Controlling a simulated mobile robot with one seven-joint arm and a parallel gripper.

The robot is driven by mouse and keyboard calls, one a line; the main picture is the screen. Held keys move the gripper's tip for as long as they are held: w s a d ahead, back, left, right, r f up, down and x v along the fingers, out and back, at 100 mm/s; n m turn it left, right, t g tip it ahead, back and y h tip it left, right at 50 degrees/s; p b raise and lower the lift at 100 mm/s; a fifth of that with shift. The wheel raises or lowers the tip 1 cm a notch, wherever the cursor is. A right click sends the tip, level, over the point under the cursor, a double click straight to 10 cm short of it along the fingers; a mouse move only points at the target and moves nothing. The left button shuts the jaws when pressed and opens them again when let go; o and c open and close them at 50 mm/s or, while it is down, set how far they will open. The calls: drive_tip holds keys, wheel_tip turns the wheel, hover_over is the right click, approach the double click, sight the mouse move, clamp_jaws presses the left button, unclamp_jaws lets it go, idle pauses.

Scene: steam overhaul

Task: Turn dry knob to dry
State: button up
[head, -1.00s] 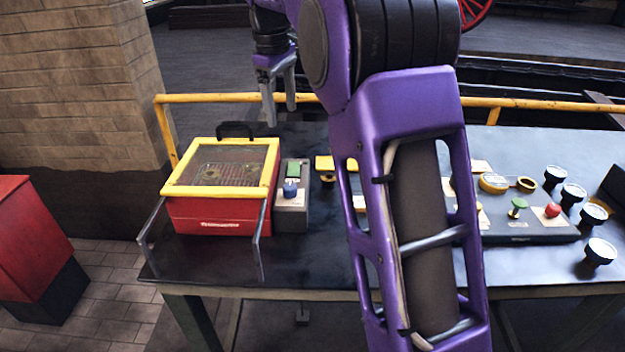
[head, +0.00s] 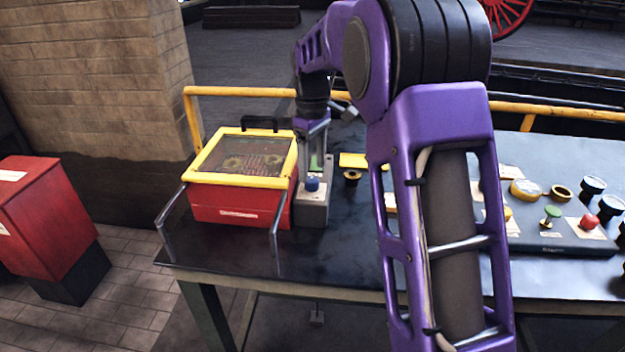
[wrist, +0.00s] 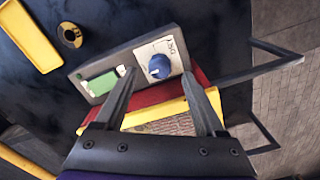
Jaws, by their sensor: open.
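The dry knob is a blue round knob (head: 312,184) on the front part of a grey control box (head: 313,211), right of the red and yellow machine. In the wrist view the blue knob (wrist: 158,66) sits on a white label reading "DRY", with a pale mark on the knob. A green display or switch (wrist: 103,86) is beside it on the same box. My gripper (wrist: 160,80) is open and empty, its two fingers apart with the knob showing between them. The fingers look short of the knob; the exact gap cannot be told.
A yellow block (head: 353,160) and a small round brass part (head: 352,177) lie right of the box. Another panel with knobs stands farther right. A yellow rail (head: 235,92) runs behind.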

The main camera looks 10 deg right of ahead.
sight(312, 179)
drive_tip(key=shift+f, duration=1.75)
clamp_jaws()
